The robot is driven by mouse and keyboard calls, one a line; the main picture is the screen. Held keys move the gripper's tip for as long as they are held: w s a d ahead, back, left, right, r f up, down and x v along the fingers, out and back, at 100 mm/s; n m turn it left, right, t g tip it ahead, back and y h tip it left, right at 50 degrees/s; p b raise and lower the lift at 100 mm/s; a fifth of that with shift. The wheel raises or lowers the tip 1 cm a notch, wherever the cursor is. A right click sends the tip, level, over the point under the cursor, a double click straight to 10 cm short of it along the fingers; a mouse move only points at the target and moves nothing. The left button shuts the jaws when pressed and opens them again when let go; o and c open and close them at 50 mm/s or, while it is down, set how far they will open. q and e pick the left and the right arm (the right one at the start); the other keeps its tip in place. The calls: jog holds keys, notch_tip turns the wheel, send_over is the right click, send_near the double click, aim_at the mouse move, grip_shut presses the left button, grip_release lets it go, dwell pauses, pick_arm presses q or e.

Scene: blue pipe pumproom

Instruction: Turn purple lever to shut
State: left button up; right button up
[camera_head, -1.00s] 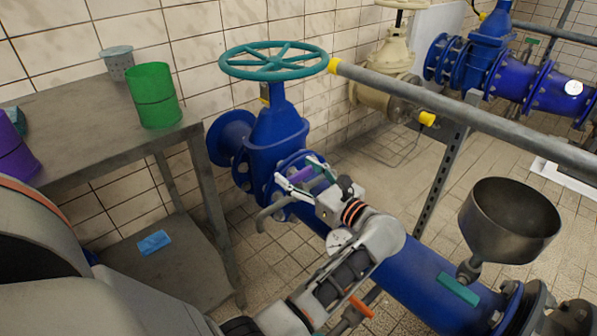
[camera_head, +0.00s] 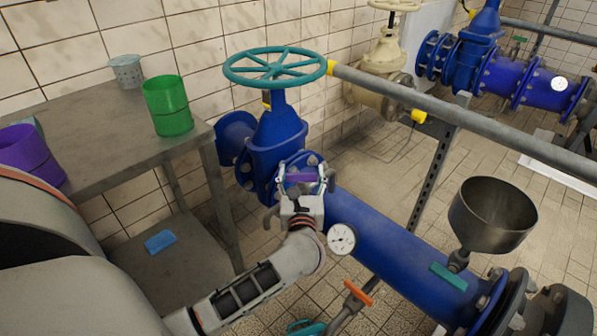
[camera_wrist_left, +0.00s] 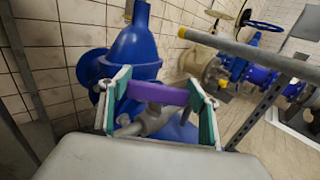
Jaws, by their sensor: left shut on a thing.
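The purple lever (camera_head: 300,177) sits on a small valve on top of the blue pipe (camera_head: 392,236), in front of the blue gate valve. My left gripper (camera_head: 302,180) is at the lever, with its fingers at the lever's two ends. In the left wrist view the purple lever (camera_wrist_left: 157,93) spans crosswise between the green-padded fingers of the left gripper (camera_wrist_left: 160,100), which are shut on it. The grey valve body (camera_wrist_left: 147,120) shows below the lever. My right gripper is not in view.
A teal handwheel (camera_head: 275,66) tops the gate valve. A grey rail (camera_head: 450,112) runs across at the right. A dial gauge (camera_head: 341,239) and a dark funnel (camera_head: 493,215) stand along the pipe. A grey table (camera_head: 110,135) with green and purple containers is at left.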

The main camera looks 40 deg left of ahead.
pick_arm(q)
jog(key=m+t+h, duration=0.1)
jog(key=m+h, duration=0.1)
jog(key=h, duration=0.1)
jog(key=m+t+h, duration=0.2)
jog(key=h, duration=0.1)
jog(key=shift+a+m+t+h, duration=0.1)
jog(key=shift+m+t+h, duration=0.2)
jog(key=shift+m, duration=0.1)
jog(key=shift+r+m+t+h, duration=0.15)
jog(key=shift+m+t+h, duration=0.15)
jog(key=shift+m+h, duration=0.7)
jog(key=o, duration=1.1)
jog(key=shift+w, duration=0.15)
jog(key=shift+s, duration=0.4)
jog(key=s, duration=0.3)
jog(key=s+d, duration=0.1)
jog(key=s, duration=0.3)
jog(key=s+d, duration=0.1)
jog(key=s, duration=0.3)
jog(key=shift+s, duration=0.1)
